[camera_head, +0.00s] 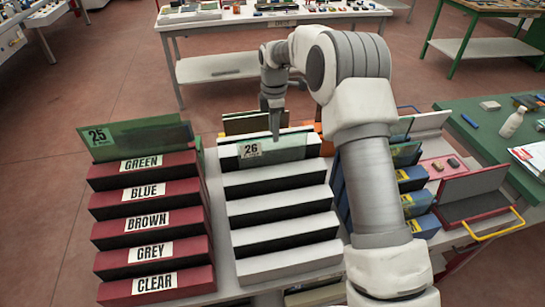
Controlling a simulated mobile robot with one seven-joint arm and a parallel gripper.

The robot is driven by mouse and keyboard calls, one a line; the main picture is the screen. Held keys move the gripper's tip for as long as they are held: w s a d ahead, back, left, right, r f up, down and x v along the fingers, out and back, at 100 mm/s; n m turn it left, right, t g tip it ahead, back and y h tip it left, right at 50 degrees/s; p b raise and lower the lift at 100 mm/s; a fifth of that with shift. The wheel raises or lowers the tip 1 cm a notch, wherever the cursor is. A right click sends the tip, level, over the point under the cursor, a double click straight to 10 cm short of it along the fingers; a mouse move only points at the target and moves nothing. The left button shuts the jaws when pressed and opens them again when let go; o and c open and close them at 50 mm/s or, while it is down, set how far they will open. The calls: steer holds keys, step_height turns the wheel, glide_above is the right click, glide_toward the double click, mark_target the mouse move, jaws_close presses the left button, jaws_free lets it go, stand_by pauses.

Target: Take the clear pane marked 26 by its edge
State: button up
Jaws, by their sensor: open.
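The pane marked 26 (285,149) is a see-through sheet with a faint green tint and a white label at its left. It stands on edge at the rearmost step of the white stepped rack (283,235). My gripper (275,130) points down from above at the pane's top edge, near the middle of its length. The fingers appear nearly in line, one behind the other. The jaws are open, and I cannot tell whether the pane's edge is between them or behind them.
A green pane marked 25 (135,138) stands at the back of the red stepped rack (153,222), labelled GREEN, BLUE, BROWN, GREY and CLEAR. Dark panes and blue boxes (417,201) sit right of my arm. A green table (470,130) with a white bottle (511,123) is farther right.

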mark_target(272, 142)
steer(key=f, duration=0.3)
steer(key=f+p, duration=0.1)
steer(key=f, duration=0.1)
steer(key=shift+s+a+f, duration=0.1)
steer(key=shift+s+a, duration=0.05)
steer(key=shift+a, duration=0.1)
jaws_close()
stand_by(1.2)
